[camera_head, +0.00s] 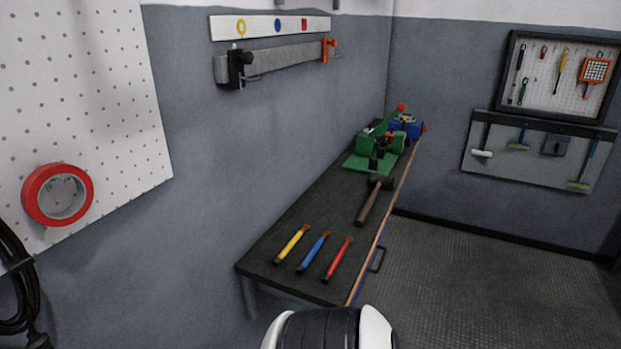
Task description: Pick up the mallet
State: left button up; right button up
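The mallet (369,203) lies on the dark bench top (303,217), near its right edge. It has a brown wooden handle pointing toward me and a dark head at the far end, close to the green device. Nothing is touching it from my side. A rounded black and white part of my own body shows at the bottom centre, well short of the mallet. Neither of my grippers shows in this view.
A yellow tool (292,244), a blue tool (314,252) and a red tool (337,260) lie at the bench's near end. A green device (376,151) and a blue device (407,127) stand farther back. The floor (470,270) right of the bench is clear.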

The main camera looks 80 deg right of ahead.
aim_at(379, 181)
jog(key=z, duration=3.05)
jog(key=i+l+u, duration=0.1)
jog(key=u, duration=0.35)
jog(key=i+l+u, duration=0.1)
jog(key=u, duration=0.3)
jog(key=l+u, duration=0.2)
jog(key=u, duration=0.25)
jog(key=i+l+u, duration=0.1)
jog(key=u, duration=0.3)
jog(key=l+u, duration=0.3)
jog(key=u, duration=0.15)
